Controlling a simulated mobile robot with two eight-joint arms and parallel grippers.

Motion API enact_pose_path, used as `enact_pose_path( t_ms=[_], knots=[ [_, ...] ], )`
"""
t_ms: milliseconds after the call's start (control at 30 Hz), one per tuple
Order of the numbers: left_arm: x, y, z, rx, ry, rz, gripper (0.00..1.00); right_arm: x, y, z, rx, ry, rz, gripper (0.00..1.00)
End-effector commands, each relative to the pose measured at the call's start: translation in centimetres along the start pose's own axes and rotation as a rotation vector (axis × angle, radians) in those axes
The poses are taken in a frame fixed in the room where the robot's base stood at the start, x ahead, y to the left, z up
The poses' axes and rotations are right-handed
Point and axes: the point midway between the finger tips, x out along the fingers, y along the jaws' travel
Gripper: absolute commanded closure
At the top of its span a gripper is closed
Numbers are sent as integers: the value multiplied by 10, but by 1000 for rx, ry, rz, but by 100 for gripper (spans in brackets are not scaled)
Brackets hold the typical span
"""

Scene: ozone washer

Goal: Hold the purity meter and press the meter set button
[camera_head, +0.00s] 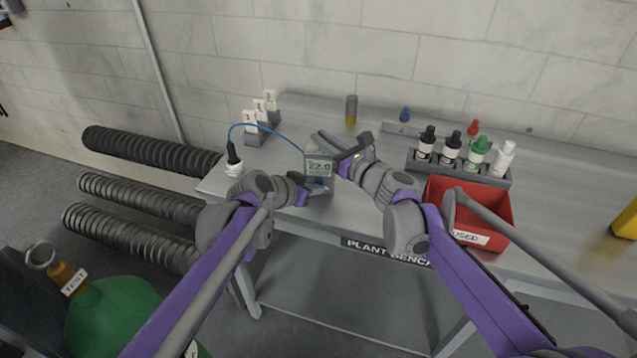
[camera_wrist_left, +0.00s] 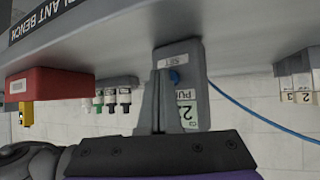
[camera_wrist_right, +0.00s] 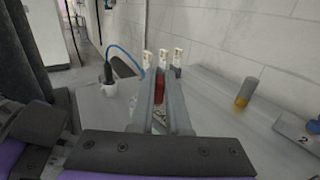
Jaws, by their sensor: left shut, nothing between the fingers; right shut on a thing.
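The purity meter (camera_head: 319,167) is a grey box with a lit display showing digits, held upright near the bench's front edge. It shows upside down in the left wrist view (camera_wrist_left: 193,95), with a SET label and the blue set button (camera_wrist_left: 174,76). My right gripper (camera_head: 343,146) is shut on the meter at its upper part; a red patch shows between its fingers in the right wrist view (camera_wrist_right: 163,90). My left gripper (camera_head: 315,189) is shut and empty, its tips in front of the meter's lower face, close beside the button. I cannot tell whether they touch it.
A blue cable runs from the meter to a black probe (camera_head: 233,156) in a white cup (camera_head: 234,170). Numbered white-topped items (camera_head: 260,108) stand behind. Dropper bottles (camera_head: 450,146) and a red bin (camera_head: 485,207) stand right. The bench middle (camera_head: 290,130) is fairly clear.

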Motion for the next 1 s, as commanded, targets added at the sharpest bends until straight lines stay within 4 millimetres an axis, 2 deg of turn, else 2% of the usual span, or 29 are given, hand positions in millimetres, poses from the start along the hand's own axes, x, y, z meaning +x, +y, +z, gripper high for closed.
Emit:
enact_pose_path(
  t_ms=[1000],
  knots=[
    [7, -5, -5, 0, 0, -1, 100, 0, 0, 0, 0, 0, 1, 100]
  ],
)
